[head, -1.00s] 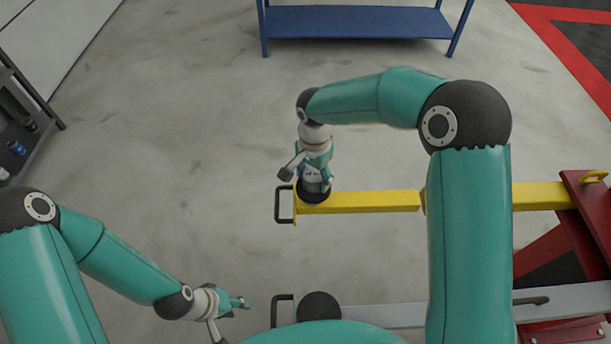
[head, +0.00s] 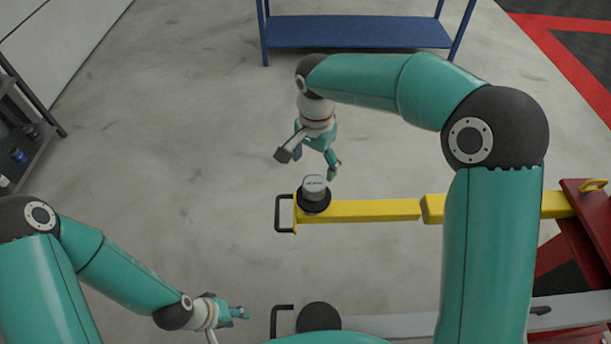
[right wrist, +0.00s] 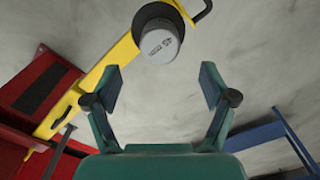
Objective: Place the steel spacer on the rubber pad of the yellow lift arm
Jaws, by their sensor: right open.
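The steel spacer (head: 314,186) stands upright on the round black rubber pad (head: 314,205) at the end of the yellow lift arm (head: 370,210). In the right wrist view the spacer (right wrist: 160,44) rests within the pad (right wrist: 147,14), whose rim shows around part of it. My right gripper (head: 332,172) is open and empty, above and behind the spacer, apart from it. Its two fingers (right wrist: 160,85) show spread in the right wrist view with nothing between them. My left gripper (head: 243,313) is low at the left, away from the lift arms; its opening is unclear.
A grey lift arm (head: 395,325) with another round black pad (head: 318,317) lies nearer me. A red lift base (head: 585,225) stands at right. A blue bench (head: 355,31) is at the back, a dark shelf (head: 30,150) at left. The floor between is clear.

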